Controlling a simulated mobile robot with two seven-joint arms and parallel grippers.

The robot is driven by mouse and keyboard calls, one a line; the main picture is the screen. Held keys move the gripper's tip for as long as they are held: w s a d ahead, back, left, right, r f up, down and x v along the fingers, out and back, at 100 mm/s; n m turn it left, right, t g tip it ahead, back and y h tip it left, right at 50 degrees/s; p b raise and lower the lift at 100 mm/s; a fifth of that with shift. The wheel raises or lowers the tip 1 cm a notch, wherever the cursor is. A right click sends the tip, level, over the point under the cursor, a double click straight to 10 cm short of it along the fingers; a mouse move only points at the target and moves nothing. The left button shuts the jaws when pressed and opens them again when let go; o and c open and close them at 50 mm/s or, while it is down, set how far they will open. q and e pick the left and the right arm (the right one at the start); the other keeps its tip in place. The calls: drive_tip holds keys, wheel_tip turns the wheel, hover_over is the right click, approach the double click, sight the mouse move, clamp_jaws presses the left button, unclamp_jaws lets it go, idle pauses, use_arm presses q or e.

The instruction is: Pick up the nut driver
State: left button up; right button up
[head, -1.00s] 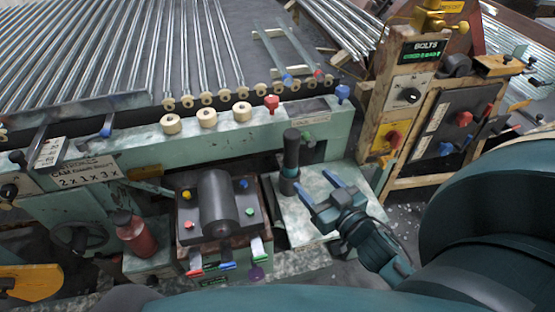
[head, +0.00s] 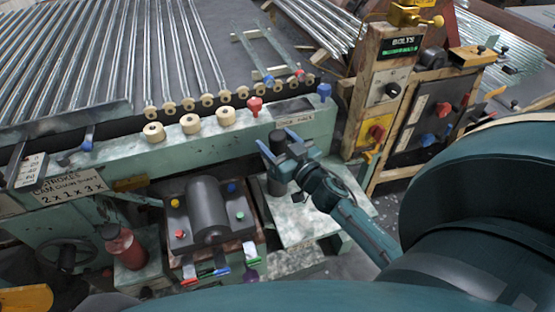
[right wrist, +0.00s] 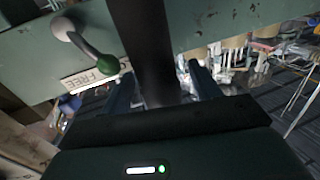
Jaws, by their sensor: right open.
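The nut driver appears to be the dark upright cylinder (head: 277,182) with a wider lower part, standing on the pale green shelf (head: 325,210). My right gripper (head: 277,142) is open at its upper part and covers some of it in the head view. In the right wrist view the dark shaft (right wrist: 145,40) stands between the two open fingers (right wrist: 162,85), with a gap showing on the right side. The gripper body hides its lower end there. My left gripper is not in view.
A green machine rail (head: 180,150) runs behind the shelf, and a lever with a green knob (right wrist: 109,64) is close to the fingers. A block with a grey cylinder (head: 207,205) stands to the left. The wooden BOLTS cabinet (head: 375,100) stands to the right.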

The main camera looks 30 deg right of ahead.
drive_tip(key=shift+w, duration=1)
clamp_jaws()
drive_tip(key=shift+r, duration=0.25)
